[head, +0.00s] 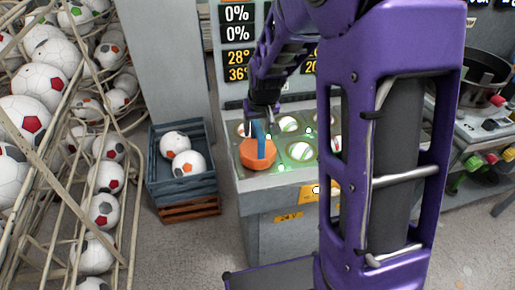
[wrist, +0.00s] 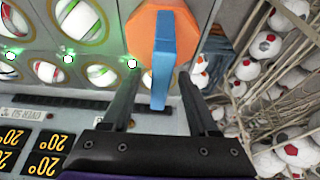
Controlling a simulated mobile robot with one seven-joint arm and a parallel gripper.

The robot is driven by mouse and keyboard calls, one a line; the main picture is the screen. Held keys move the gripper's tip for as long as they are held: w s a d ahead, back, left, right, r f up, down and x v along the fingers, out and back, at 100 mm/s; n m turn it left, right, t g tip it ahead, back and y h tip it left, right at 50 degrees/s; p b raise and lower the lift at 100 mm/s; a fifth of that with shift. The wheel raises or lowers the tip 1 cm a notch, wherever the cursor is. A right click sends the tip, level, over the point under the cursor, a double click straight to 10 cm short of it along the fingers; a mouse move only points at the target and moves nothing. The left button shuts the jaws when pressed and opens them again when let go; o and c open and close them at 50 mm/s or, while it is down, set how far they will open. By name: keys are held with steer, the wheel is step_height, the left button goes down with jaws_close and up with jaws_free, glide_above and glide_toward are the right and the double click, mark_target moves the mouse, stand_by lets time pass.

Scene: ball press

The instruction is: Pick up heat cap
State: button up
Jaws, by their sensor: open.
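The heat cap (head: 256,153) is an orange, many-sided disc with a blue handle standing up from it. It sits on the front left slot of the press panel (head: 290,177). My gripper (head: 262,122) is above it, at the blue handle. In the wrist view the cap (wrist: 146,30) is at the top centre. Its blue handle (wrist: 163,75) reaches down between the two dark fingers of my gripper (wrist: 157,88). The fingers are open, with a gap on both sides of the handle.
Several balls (head: 289,124) sit in the other lit panel slots. A wire cage (head: 133,200) full of soccer balls is at far left. Display boards (head: 238,30) rise behind the panel.

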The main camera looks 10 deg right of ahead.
stand_by(0.3)
jaws_close()
stand_by(1.3)
